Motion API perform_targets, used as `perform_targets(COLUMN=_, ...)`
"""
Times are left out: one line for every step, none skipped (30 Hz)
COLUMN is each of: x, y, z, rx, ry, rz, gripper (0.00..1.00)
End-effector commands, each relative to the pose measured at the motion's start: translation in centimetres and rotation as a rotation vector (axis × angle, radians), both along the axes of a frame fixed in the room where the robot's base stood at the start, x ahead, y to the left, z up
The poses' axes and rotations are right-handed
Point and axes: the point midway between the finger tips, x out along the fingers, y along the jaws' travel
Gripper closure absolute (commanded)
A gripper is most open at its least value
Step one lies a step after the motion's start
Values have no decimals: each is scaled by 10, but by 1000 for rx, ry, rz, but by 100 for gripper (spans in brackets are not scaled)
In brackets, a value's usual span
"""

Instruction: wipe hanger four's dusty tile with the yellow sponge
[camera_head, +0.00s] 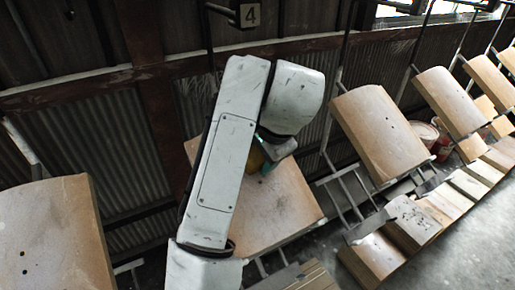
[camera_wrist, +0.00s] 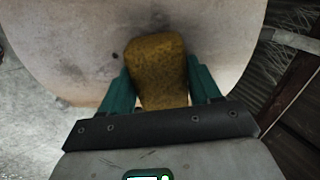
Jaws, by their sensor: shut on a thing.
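The yellow sponge (camera_wrist: 156,72) is held between the two teal fingers of my gripper (camera_wrist: 160,85) in the wrist view. In the head view only a bit of the sponge (camera_head: 256,158) shows beside my arm, and my gripper (camera_head: 267,163) is mostly hidden. The tile (camera_head: 275,205) hangs below the plate marked 4 (camera_head: 249,15), partly covered by my arm. In the wrist view the tile (camera_wrist: 75,50) fills the area behind the sponge, pale with dark smudges and spots. The sponge overlaps the tile; I cannot tell whether they touch.
Other tiles hang at the left (camera_head: 50,235) and right (camera_head: 380,132), with more farther right. Stacked tiles (camera_head: 410,220) lie along the floor at the right. A red and white bucket (camera_head: 425,132) stands behind. Open grey floor (camera_head: 470,250) is at the lower right.

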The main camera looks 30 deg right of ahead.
Motion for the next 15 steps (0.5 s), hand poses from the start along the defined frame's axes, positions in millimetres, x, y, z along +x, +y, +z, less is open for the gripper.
perform_targets(x=-2, y=0, z=-2, rx=0, ry=0, rz=0, gripper=62)
perform_targets(x=-3, y=0, z=-3, rx=-1, ry=0, rz=0, gripper=62)
perform_targets(x=-5, y=0, z=-5, rx=-1, ry=0, rz=0, gripper=62)
perform_targets(x=-7, y=0, z=-6, rx=-1, ry=-1, rz=0, gripper=62)
perform_targets(x=-10, y=0, z=-7, rx=-1, ry=0, rz=0, gripper=62)
perform_targets(x=-12, y=0, z=-9, rx=-1, ry=0, rz=0, gripper=62)
perform_targets(x=-15, y=0, z=-10, rx=0, ry=-1, rz=-1, gripper=62)
perform_targets(x=-17, y=0, z=-11, rx=-1, ry=-1, rz=0, gripper=62)
perform_targets(x=-19, y=0, z=-14, rx=-1, ry=0, rz=0, gripper=62)
perform_targets(x=-21, y=0, z=-15, rx=-2, ry=-1, rz=-1, gripper=62)
perform_targets(x=-23, y=0, z=-16, rx=-2, ry=-1, rz=-1, gripper=62)
perform_targets(x=-25, y=0, z=-17, rx=-1, ry=-1, rz=0, gripper=62)
perform_targets(x=-27, y=0, z=-18, rx=-1, ry=-1, rz=0, gripper=62)
perform_targets(x=-28, y=0, z=-19, rx=0, ry=-1, rz=0, gripper=62)
perform_targets(x=-30, y=0, z=-19, rx=0, ry=-1, rz=0, gripper=62)
